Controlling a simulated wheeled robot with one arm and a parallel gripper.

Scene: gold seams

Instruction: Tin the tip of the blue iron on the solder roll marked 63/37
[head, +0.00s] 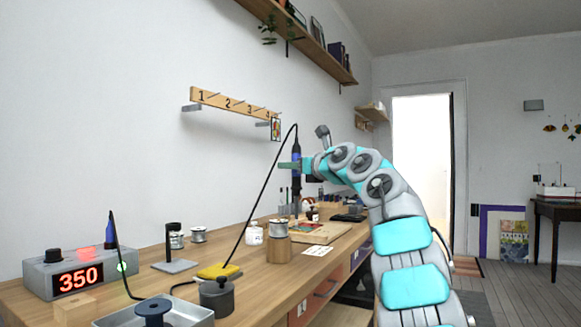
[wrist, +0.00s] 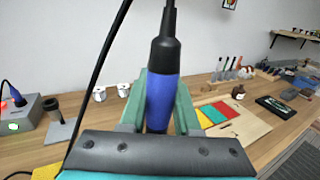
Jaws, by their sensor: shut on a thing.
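The blue iron (head: 296,152) hangs upright in my gripper (head: 292,168), above the workbench. The wrist view shows its blue handle (wrist: 161,102) between the two green fingers of my gripper (wrist: 160,108), cord end up. Its tip is hidden in the wrist view and too small to make out in the head view. A solder roll (head: 278,229) sits on a wooden block (head: 279,249), below and slightly left of the iron. Two more rolls stand further left, one (head: 176,240) near the black stand and one (head: 198,235) beside it. I cannot read any roll's marking.
The station (head: 78,279) reads 350 at the left of the bench (head: 252,290). A yellow pad (head: 218,271), a dark round pot (head: 216,297) and a white jar (head: 254,234) stand nearby. The black cord loops from the iron down to the bench. A numbered rack (head: 232,103) is on the wall.

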